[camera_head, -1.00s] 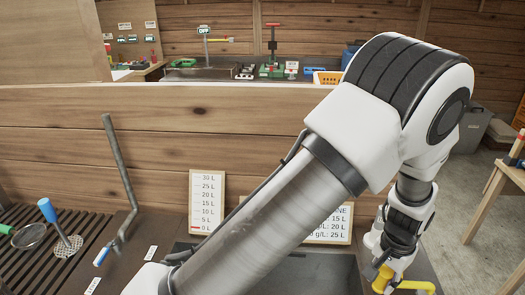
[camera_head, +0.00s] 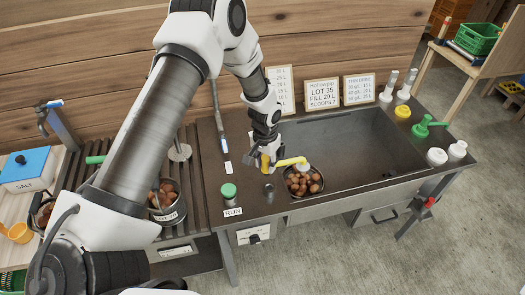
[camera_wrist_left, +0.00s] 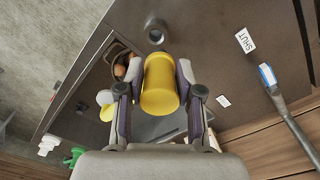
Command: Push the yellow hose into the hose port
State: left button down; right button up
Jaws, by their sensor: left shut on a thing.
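My left gripper (camera_head: 266,162) is shut on the yellow hose (camera_head: 291,161), above the dark counter near the sink's left end. The hose's bent end points right, over a container of chestnuts. In the left wrist view my left gripper (camera_wrist_left: 155,95) has its fingers on both sides of the hose's thick yellow end (camera_wrist_left: 160,85). A short grey metal socket, which looks like the hose port (camera_head: 268,188), stands on the counter in front of the gripper. It also shows in the left wrist view (camera_wrist_left: 156,32), its dark opening apart from the hose. My right gripper is not in view.
The chestnut container (camera_head: 318,186) sits at the sink's left end. A grey lever (camera_head: 218,115) stands behind. Bottles and a green funnel (camera_head: 421,127) line the right side. The sink (camera_head: 360,150) is mostly clear.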

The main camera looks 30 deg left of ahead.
pick_arm(q)
jog(key=shift+w+d+f, duration=0.3)
jog(key=shift+w+d, duration=0.35)
jog(key=shift+w, duration=0.1)
jog(key=shift+s+a+f, duration=0.2)
jog(key=shift+a, duration=0.05)
notch_tip(320, 180, down, 5)
jog(key=b, duration=0.3)
jog(key=shift+f+b, duration=0.15)
jog(key=shift+b, duration=0.15)
jog(key=shift+s, duration=0.1)
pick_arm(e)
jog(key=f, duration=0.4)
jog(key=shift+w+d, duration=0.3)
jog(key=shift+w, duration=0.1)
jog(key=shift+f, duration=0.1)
